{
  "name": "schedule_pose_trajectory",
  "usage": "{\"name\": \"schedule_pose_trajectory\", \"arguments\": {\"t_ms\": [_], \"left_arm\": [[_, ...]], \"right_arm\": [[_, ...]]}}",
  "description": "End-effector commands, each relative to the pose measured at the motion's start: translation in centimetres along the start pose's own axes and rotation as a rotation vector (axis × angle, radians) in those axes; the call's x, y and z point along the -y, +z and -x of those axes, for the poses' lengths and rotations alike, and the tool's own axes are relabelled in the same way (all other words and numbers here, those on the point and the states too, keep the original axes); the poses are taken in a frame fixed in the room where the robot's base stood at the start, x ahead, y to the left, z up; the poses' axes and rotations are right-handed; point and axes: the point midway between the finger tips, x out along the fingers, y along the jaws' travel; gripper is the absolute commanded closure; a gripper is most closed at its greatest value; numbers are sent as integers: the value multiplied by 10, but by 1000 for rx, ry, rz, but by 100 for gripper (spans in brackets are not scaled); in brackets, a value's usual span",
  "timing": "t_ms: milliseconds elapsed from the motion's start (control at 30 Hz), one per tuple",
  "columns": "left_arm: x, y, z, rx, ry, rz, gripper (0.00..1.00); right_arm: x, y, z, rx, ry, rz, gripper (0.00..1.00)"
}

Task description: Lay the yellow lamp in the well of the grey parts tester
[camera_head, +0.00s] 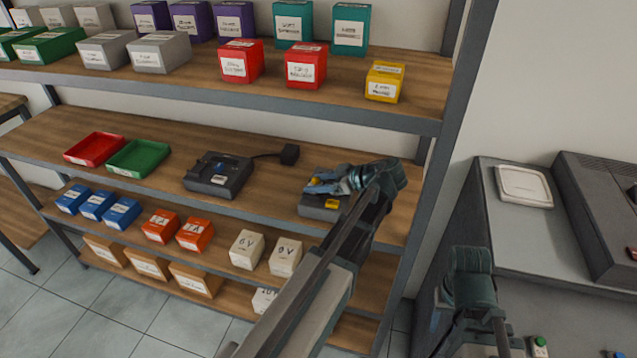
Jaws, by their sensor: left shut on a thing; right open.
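My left gripper (318,185) is shut on a small yellow thing, which looks like the yellow lamp (313,181); only a little of it shows between the bluish fingers. The gripper is over a grey box-shaped device (310,207) at the right end of the middle shelf, which looks like the grey parts tester. It has a yellow patch on its front. The gripper hides its top and its well, so I cannot tell whether the lamp touches it. My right arm is at the lower right; its gripper fingers are not visible.
A dark charger-like device (218,180) with a cable and black plug (290,154) stands to the left, beside the green tray (139,158) and red tray (95,149). Labelled boxes fill the shelves above and below. The grey shelf post (421,190) is close on the right.

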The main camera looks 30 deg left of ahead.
Motion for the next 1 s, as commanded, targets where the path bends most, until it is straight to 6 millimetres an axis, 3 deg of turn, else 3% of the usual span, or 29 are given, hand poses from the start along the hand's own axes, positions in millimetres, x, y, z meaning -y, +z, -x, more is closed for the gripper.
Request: {"name": "schedule_pose_trajectory", "arguments": {"t_ms": [100, 133, 300, 667, 1000], "left_arm": [[0, 0, 0, 0, 0, 0, 100], [0, 0, 0, 0, 0, 0, 35], [0, 0, 0, 0, 0, 0, 5], [0, -1, 1, 0, 0, 0, 4], [0, -17, 9, 0, 0, 0, 4]], "right_arm": [[0, 0, 0, 0, 0, 0, 50], [0, 0, 0, 0, 0, 0, 50], [0, 0, 0, 0, 0, 0, 50], [0, 0, 2, 0, 0, 0, 50], [-2, 1, 20, 0, 0, 0, 50]]}}
